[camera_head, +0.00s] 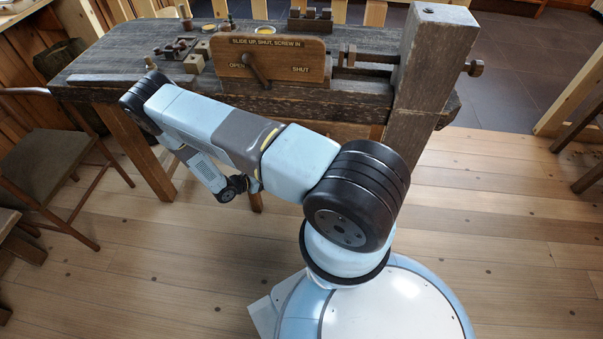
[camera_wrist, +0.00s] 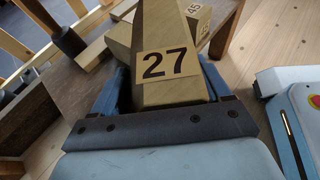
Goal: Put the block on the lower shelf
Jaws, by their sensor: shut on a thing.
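A pale wooden block marked 27 (camera_wrist: 170,65) fills the middle of the wrist view. My gripper (camera_wrist: 163,88) is shut on it, with a blue finger along each side; its far end runs out of the top of the picture. In the head view my arm reaches left in front of the workbench (camera_head: 120,62) and bends down; the gripper and the held block cannot be made out there. I cannot make out the lower shelf in either view.
Other numbered wooden blocks (camera_wrist: 197,22) lie just beyond the held one, one marked 45. A dark mallet-like thing (camera_wrist: 66,38) is at the upper left. A wooden panel marked OPEN and SHUT (camera_head: 266,60) stands on the bench.

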